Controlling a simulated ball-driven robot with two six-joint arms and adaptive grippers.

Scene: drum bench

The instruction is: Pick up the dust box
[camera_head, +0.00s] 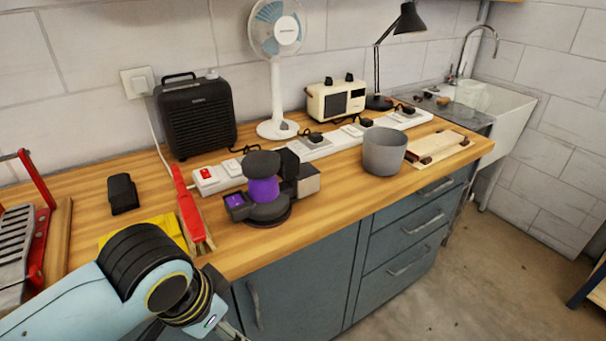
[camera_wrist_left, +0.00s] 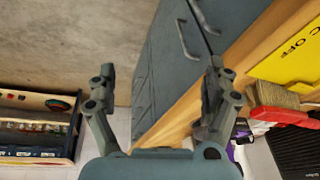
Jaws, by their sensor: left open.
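No object is clearly marked as the dust box. A black and purple device (camera_head: 264,190) with a round base stands on the wooden bench (camera_head: 330,205), near its front edge. A small dark box with a purple face (camera_head: 237,204) sits at its left side, touching or very close; I cannot tell if they are joined. My left gripper (camera_wrist_left: 160,72) is open and empty, in front of the blue cabinet (camera_wrist_left: 165,75). In the head view it is mostly cut off at the bottom edge. My right gripper is not in view.
A red-handled brush (camera_head: 188,208) and a yellow sign (camera_head: 150,232) lie left of the device. A power strip (camera_head: 215,178) runs behind it, with a black heater (camera_head: 197,116) and fan (camera_head: 275,60). A grey pot (camera_head: 384,152) stands to the right. Bare wood lies in front.

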